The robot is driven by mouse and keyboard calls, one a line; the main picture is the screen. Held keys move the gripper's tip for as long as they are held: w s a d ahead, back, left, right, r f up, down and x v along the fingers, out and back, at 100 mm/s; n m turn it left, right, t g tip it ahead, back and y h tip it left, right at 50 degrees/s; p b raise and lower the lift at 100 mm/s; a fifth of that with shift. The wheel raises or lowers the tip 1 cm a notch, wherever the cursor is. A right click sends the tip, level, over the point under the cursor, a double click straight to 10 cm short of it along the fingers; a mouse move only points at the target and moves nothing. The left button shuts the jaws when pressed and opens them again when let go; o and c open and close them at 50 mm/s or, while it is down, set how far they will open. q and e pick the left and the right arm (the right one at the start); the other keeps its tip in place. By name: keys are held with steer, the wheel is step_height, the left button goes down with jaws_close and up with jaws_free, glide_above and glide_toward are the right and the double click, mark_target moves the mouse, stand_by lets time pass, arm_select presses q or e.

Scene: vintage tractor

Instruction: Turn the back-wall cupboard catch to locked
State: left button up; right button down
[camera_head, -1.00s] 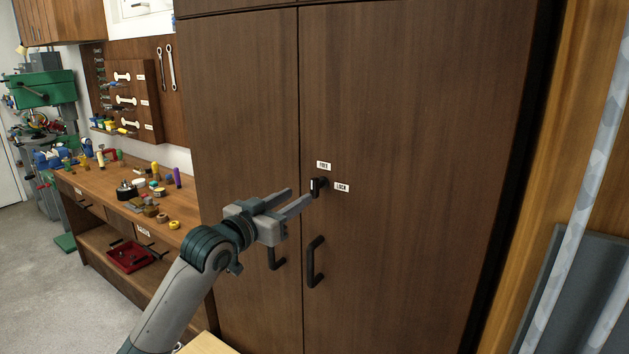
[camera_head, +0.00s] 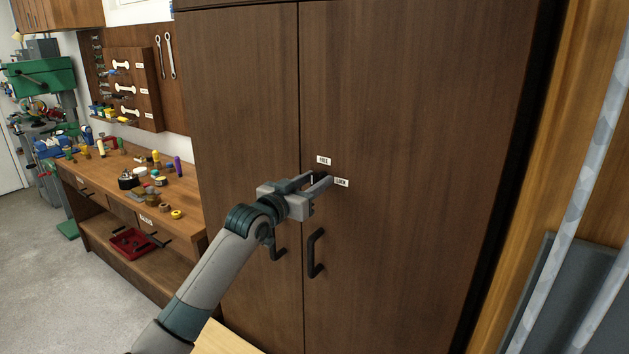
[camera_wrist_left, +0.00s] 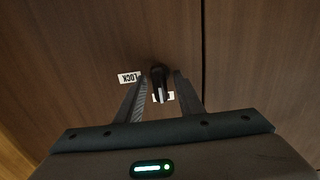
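The cupboard catch (camera_head: 318,174) is a small black knob with a white mark on the dark brown right-hand door, mostly hidden by my fingers in the head view. In the left wrist view the catch (camera_wrist_left: 160,76) shows between the fingers, its white mark towards the FREE label, which it partly covers. The FREE label (camera_head: 323,160) is above it and the LOCK label (camera_head: 341,182) to its right. The LOCK label also shows in the wrist view (camera_wrist_left: 130,78). My left gripper (camera_head: 320,180) is open, one finger on each side of the catch; contact cannot be told. My right gripper is out of view.
Two black door handles (camera_head: 315,254) hang below the catch, near my left wrist. A workbench (camera_head: 190,196) with small parts and a red tray (camera_head: 131,243) stands to the left. The door face right of the labels is clear.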

arm_select(q)
jaws_close()
